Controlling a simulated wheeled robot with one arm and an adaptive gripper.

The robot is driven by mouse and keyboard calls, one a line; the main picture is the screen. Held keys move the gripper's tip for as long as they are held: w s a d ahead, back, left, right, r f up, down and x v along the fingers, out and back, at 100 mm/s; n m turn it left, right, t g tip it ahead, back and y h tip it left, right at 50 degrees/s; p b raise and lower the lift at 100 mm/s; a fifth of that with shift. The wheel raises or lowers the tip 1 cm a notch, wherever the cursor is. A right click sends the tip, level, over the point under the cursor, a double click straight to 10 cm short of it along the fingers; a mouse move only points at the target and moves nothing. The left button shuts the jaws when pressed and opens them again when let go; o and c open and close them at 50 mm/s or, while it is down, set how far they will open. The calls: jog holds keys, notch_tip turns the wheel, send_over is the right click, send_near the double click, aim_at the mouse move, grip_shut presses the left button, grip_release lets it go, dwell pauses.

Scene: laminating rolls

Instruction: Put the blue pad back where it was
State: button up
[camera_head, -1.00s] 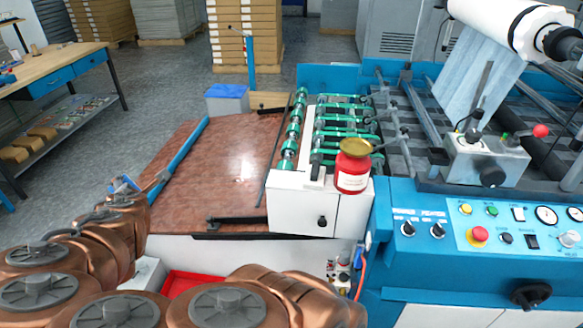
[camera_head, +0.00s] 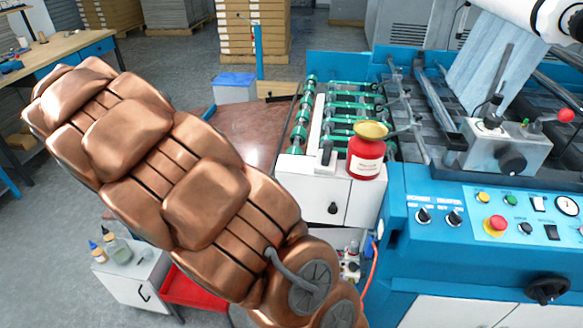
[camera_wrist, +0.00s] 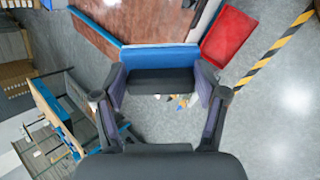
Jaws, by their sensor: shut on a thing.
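In the wrist view my gripper (camera_wrist: 160,88) is shut on the blue pad (camera_wrist: 160,57). The pad has a blue upper face and a dark grey block below it, and it sits crosswise between the two fingers. The pad is off the floor, near the corner of the brown board and a red tray (camera_wrist: 228,38). In the head view my copper-coloured arm crosses the left and middle, and neither the gripper nor the pad shows there.
The laminating machine (camera_head: 470,262) fills the right, with a red pot (camera_head: 366,158) on its white end cabinet. A small cabinet (camera_head: 135,278) with bottles stands lower left by the red tray (camera_head: 190,289). A workbench (camera_head: 60,52) is far left. Yellow-black tape (camera_wrist: 273,50) marks open floor.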

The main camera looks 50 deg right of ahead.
jog(key=s+d+r+m+g+y+b, duration=0.1)
jog(key=s+d+r+m+g+y, duration=0.2)
jog(key=d, duration=0.5)
jog(key=s+d+r+m+g+b, duration=0.1)
jog(key=s+d+r+m+b, duration=0.2)
jog(key=d, duration=0.4)
jog(key=s+d+m+y, duration=0.2)
jog(key=s+d+m, duration=0.2)
jog(key=s+d, duration=0.3)
jog(key=s+d+m+y, duration=0.1)
jog(key=s+d+m, duration=0.3)
jog(key=s, duration=0.5)
jog(key=shift+n, duration=0.3)
jog(key=shift+s+d+f+p, duration=0.1)
jog(key=shift+d+f+p, duration=0.05)
jog(key=shift+f, duration=1.3)
jog(key=shift+s+d+f+p, duration=0.1)
jog(key=shift+d+f+p, duration=0.1)
jog(key=shift+f, duration=1.3)
jog(key=shift+d+f+p, duration=0.1)
jog(key=shift+f+p, duration=0.05)
jog(key=shift+f, duration=1.3)
jog(key=shift+f, duration=0.1)
jog(key=o, duration=1.1)
jog(key=shift+r, duration=0.2)
